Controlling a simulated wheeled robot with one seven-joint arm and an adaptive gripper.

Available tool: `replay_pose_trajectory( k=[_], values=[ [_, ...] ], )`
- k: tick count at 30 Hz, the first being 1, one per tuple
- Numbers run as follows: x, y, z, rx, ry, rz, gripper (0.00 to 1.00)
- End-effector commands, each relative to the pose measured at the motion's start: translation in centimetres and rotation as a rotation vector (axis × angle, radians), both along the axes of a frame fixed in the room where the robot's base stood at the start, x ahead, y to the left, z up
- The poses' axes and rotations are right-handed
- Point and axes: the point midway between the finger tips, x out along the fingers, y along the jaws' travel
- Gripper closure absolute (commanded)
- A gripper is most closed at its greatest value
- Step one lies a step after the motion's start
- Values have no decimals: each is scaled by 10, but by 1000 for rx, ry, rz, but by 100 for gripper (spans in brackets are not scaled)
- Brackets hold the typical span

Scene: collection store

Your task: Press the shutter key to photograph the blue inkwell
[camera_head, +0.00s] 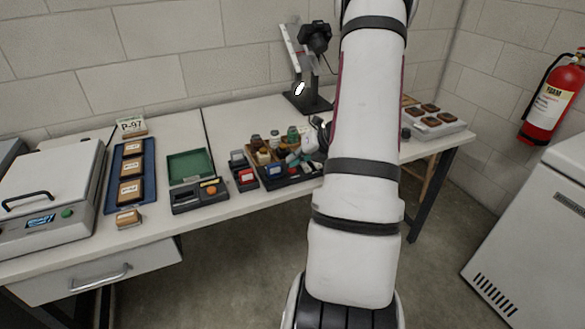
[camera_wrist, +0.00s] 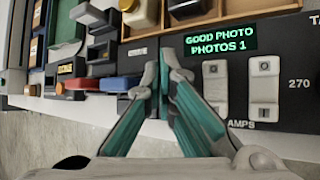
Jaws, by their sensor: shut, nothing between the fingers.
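My gripper (camera_wrist: 160,62) is shut and empty, its teal fingers together at the front edge of a dark control panel (camera_wrist: 290,100). The panel's display (camera_wrist: 221,41) reads "GOOD PHOTO" and "PHOTOS 1". Two pale switches, one at left (camera_wrist: 214,92) and one at right (camera_wrist: 264,88), sit right of the fingers, above partly covered lettering ending in "AMPS". I cannot make out a shutter key; the fingers cover part of the panel. In the head view, a black camera (camera_head: 316,38) stands on a copy stand (camera_head: 309,102). I cannot identify a blue inkwell.
A wooden crate of bottles (camera_head: 250,152) stands behind the panel. A red pad (camera_head: 246,177) and a blue pad (camera_head: 273,170) are left of my gripper. Farther left are a green-lined box (camera_head: 190,165) and a blue tray (camera_head: 149,160). My arm hides the table's right middle.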

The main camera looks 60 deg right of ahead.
Motion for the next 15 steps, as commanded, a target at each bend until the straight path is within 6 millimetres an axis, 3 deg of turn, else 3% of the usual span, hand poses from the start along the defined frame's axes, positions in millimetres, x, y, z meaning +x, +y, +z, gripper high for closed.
replay_pose_trajectory(
  k=[4,15],
  values=[
    [-1,0,9,-1,-1,0,100],
    [0,0,10,0,-1,-1,100]
  ],
)
